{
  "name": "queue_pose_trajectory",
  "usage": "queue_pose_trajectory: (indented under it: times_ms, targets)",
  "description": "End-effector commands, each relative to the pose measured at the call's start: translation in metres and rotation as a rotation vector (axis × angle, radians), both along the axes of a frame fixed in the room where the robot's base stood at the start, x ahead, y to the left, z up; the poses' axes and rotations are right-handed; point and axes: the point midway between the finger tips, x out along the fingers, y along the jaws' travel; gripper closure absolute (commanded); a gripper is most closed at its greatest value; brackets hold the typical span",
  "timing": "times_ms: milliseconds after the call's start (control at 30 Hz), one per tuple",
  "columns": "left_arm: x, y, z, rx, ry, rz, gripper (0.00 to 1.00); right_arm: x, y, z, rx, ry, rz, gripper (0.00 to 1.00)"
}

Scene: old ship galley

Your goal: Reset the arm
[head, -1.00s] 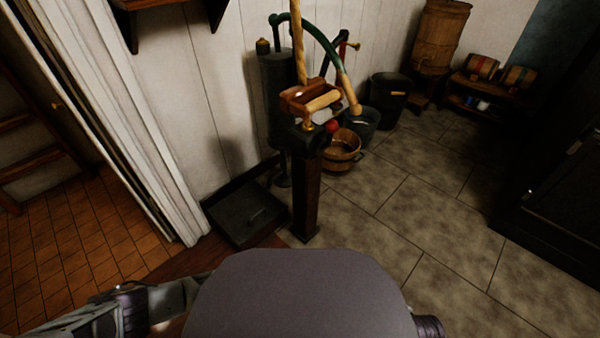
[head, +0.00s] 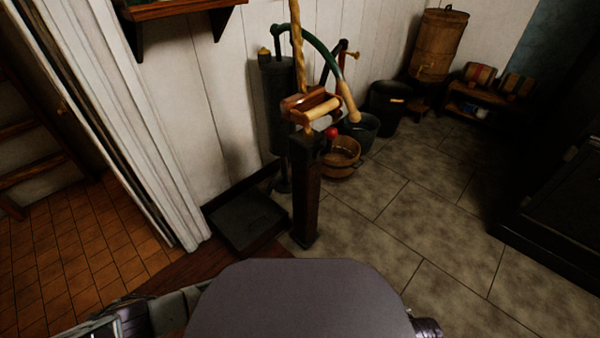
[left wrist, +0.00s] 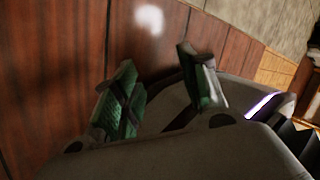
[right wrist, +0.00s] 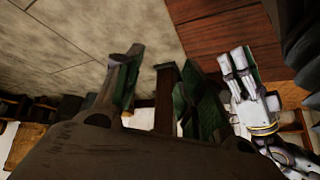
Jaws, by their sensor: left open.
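My left gripper (left wrist: 156,62) shows in the left wrist view with its two green-padded fingers apart and nothing between them, above a reddish-brown plank floor (left wrist: 60,60). My left arm (head: 165,312) comes in at the bottom left of the head view, low beside my body; its gripper is not visible there. My right gripper (right wrist: 163,62) shows in the right wrist view with its fingers apart. A dark post (right wrist: 165,95) appears behind the gap, and I see no contact with it. The right gripper is hidden in the head view.
A dark post (head: 306,200) with a wooden-handled top stands ahead of me. A wooden bucket (head: 341,157) and dark bins (head: 387,105) stand behind it. A low black box (head: 245,222) lies by the wall.

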Motion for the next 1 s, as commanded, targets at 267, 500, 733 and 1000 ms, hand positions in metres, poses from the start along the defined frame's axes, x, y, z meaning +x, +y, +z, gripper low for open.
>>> queue_pose_trajectory:
  times_ms: [267,500,733,1000]
  targets:
    - [0.007,-0.019,0.018,-0.061,-0.015,0.014,0.57,0.008,0.001,0.007,-0.009,-0.023,0.011,0.60]
    - [0.013,-0.034,0.034,-0.111,-0.030,0.025,0.57,0.014,0.002,0.012,-0.017,-0.041,0.019,0.60]
    - [0.018,-0.045,0.047,-0.151,-0.041,0.035,0.57,0.019,0.003,0.016,-0.025,-0.055,0.025,0.60]
    - [0.020,-0.049,0.052,-0.168,-0.047,0.040,0.57,0.021,0.004,0.018,-0.026,-0.062,0.029,0.60]
